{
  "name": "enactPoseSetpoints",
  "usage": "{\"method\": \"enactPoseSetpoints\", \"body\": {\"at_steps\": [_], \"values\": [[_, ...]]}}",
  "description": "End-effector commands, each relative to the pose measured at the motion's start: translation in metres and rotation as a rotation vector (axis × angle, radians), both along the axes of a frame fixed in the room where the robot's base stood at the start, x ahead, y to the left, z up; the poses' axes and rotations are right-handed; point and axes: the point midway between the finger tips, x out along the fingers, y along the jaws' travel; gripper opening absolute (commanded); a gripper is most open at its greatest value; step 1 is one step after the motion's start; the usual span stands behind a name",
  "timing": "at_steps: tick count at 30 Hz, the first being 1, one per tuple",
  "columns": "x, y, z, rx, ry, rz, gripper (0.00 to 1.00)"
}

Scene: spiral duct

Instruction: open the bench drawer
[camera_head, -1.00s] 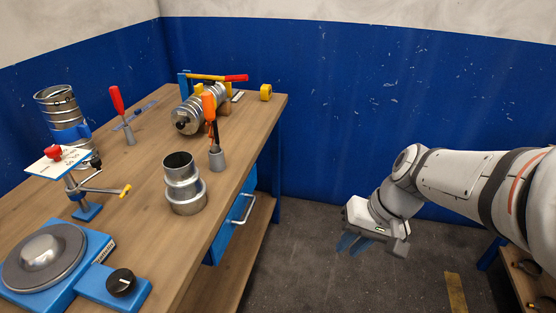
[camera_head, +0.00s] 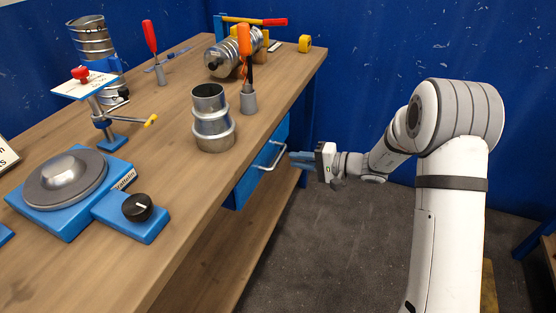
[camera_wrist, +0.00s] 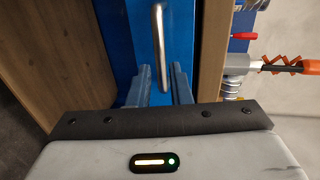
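The bench drawer (camera_head: 250,178) is a blue front under the wooden bench top, with a silver bar handle (camera_head: 272,156). It looks closed in the head view. My gripper (camera_head: 292,160) points left at the handle, with its blue fingers close to it. I cannot tell whether either fingertip touches the drawer front.
The wooden bench top (camera_head: 190,180) overhangs the drawer. A lower wooden shelf (camera_head: 225,255) runs beneath it. A stepped metal duct piece (camera_head: 212,120) and an orange-handled tool (camera_head: 246,65) stand near the bench edge. The grey floor (camera_head: 330,250) beside the bench is clear.

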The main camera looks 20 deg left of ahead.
Motion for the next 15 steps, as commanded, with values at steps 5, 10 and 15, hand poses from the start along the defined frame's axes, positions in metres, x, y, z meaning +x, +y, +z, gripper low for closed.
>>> {"method": "enactPoseSetpoints", "body": {"at_steps": [5,10,15], "values": [[0.001,0.030,-0.005,-0.001,0.000,0.005,0.18],[0.003,0.052,-0.010,-0.002,0.001,0.003,0.18],[0.004,0.063,-0.013,-0.003,0.002,0.002,0.18]]}}
